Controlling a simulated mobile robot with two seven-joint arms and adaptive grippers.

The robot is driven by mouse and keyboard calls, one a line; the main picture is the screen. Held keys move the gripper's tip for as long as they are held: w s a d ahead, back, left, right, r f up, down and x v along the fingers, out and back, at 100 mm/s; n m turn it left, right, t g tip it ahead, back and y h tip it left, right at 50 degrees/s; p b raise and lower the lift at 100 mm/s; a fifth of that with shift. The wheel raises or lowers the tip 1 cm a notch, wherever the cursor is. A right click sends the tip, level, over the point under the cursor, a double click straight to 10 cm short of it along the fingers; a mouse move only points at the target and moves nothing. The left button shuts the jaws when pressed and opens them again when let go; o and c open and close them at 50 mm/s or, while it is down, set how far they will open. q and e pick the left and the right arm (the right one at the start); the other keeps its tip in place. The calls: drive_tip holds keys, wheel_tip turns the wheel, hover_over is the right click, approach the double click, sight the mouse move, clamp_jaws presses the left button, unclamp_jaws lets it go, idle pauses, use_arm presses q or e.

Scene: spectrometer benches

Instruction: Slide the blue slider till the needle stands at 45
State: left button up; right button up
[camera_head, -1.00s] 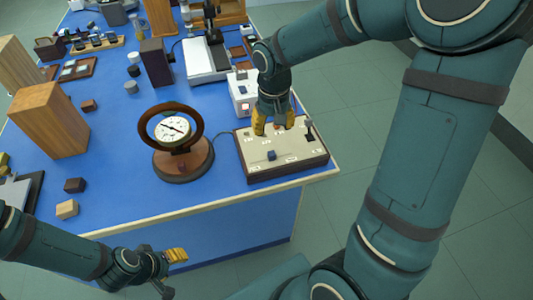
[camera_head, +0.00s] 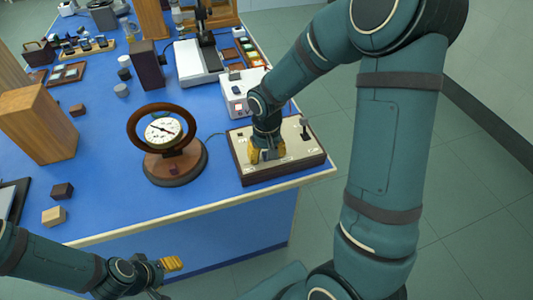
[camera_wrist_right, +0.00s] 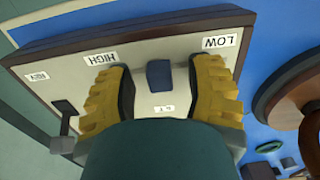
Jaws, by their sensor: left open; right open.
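The control box (camera_head: 303,158) has a pale top and a dark frame and lies at the bench's front right corner. The blue slider (camera_wrist_right: 160,75) stands on it between the HIGH and LOW labels in the right wrist view. My right gripper (camera_head: 268,155) is open, pointing down at the box, with one yellow finger on each side of the slider and gaps to it. The round gauge (camera_head: 163,131), in a wooden ring stand, is left of the box. Its needle shows, but its number is too small to read. My left gripper (camera_head: 171,271) is open and empty, off the bench's front edge.
A dark lever (camera_head: 305,130) stands up on the box's right part, near my right gripper. A white device (camera_head: 240,90) is behind the box. A wooden block (camera_head: 38,123) and small blocks are at the left. Blue bench top between them is clear.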

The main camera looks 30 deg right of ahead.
drive_tip(key=shift+c, duration=0.4)
clamp_jaws()
drive_tip(key=shift+s+d, duration=0.15)
drive_tip(key=shift+d, duration=0.3)
drive_tip(key=shift+o, duration=0.4)
unclamp_jaws()
drive_tip(key=shift+r, duration=0.1)
wheel_tip(320, 180, up, 12)
